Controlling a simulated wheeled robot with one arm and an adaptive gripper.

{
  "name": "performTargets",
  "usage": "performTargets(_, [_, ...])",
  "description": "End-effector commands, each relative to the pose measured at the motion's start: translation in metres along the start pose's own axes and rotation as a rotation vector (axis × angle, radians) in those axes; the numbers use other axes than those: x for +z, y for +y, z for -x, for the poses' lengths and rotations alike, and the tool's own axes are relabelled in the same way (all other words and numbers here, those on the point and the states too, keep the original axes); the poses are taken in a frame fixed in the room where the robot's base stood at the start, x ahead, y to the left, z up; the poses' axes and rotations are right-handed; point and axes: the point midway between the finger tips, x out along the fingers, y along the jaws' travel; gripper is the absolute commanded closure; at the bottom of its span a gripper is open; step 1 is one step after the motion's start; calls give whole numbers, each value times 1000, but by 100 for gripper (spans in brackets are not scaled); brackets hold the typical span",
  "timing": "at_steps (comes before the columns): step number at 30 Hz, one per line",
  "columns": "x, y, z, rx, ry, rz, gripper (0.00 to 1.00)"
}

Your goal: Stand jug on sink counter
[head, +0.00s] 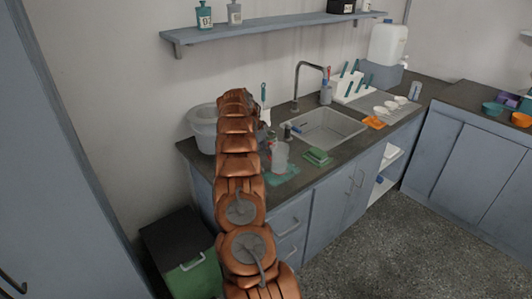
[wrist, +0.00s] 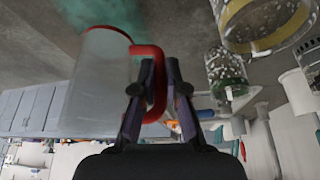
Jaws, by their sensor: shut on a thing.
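The jug (head: 280,157) is a translucent whitish vessel at the front of the sink counter (head: 232,170), over a teal mat (head: 285,177). In the wrist view, which looks upside down, the jug (wrist: 98,78) stands to the left and its red handle (wrist: 158,65) runs between my fingers. My gripper (wrist: 158,88) is shut on that handle. In the head view my arm hides most of the gripper. The jug looks roughly upright; I cannot tell whether its base touches the mat.
The sink (head: 328,128) and its tap (head: 299,82) lie behind and right. A green sponge-like block (head: 318,156) sits at the sink's front edge. A white bucket (head: 203,127) stands left of my arm. A drying rack (head: 352,88) and an orange cloth (head: 374,122) are further right.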

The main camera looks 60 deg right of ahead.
Motion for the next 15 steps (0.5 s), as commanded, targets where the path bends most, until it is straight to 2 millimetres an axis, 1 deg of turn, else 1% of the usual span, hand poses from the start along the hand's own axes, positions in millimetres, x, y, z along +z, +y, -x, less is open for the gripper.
performTargets(7, [7,1,-18,2,0,1,100])
performTargets(15, [9,0,-20,1,0,0,100])
